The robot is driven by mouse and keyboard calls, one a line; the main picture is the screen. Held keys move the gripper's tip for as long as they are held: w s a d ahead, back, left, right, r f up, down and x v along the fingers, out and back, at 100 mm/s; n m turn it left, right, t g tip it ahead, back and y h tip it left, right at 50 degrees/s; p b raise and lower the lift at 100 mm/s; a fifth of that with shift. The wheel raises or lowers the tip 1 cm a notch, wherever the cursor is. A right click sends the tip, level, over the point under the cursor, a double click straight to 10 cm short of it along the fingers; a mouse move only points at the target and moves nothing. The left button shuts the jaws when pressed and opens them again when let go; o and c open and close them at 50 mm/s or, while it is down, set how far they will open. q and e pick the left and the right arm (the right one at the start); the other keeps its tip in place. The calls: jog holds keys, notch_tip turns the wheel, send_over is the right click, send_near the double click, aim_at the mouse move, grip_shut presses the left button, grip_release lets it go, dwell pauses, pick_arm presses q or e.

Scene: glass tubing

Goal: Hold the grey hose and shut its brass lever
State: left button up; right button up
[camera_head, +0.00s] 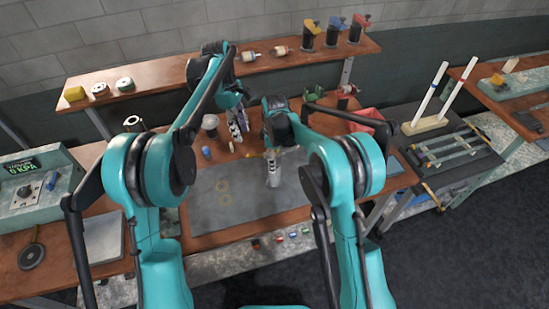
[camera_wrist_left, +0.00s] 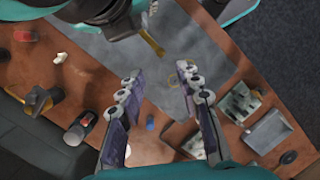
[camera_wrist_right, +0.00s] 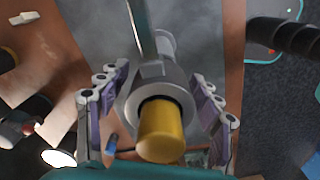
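The grey hose piece (camera_head: 273,170) stands above the grey mat in the head view. In the right wrist view it is a thick grey cylinder (camera_wrist_right: 150,82) with a yellow end (camera_wrist_right: 162,132) toward the camera. My left gripper (camera_wrist_left: 158,82) is open and empty, left of the hose and apart from the lever (camera_head: 237,127).
The grey mat (camera_head: 200,215) holds two yellowish rings (camera_head: 224,192). A blue item (camera_head: 206,153) and a white bulb-like item (camera_head: 210,122) stand behind it. A red tray (camera_head: 368,119) lies to the right. A raised shelf (camera_head: 150,91) runs along the back.

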jog(key=c, duration=1)
pick_arm(q)
jog(key=shift+c, duration=1.1)
pick_arm(e)
jog(key=shift+c, duration=0.8)
pick_arm(q)
jog(key=c, duration=0.5)
jog(key=m, duration=0.6)
jog(key=shift+s+d+r+t, duration=0.15)
jog(key=shift+s+r+t, duration=0.1)
jog(key=shift+t, duration=0.05)
grip_shut()
jog(key=m, duration=0.8)
jog(key=s+r+m+t, duration=0.1)
jog(key=m, duration=0.7)
jog(key=d+m, duration=0.1)
jog(key=m, duration=0.7)
jog(key=shift+s+r+t, duration=0.3)
jog(key=shift+r, duration=0.1)
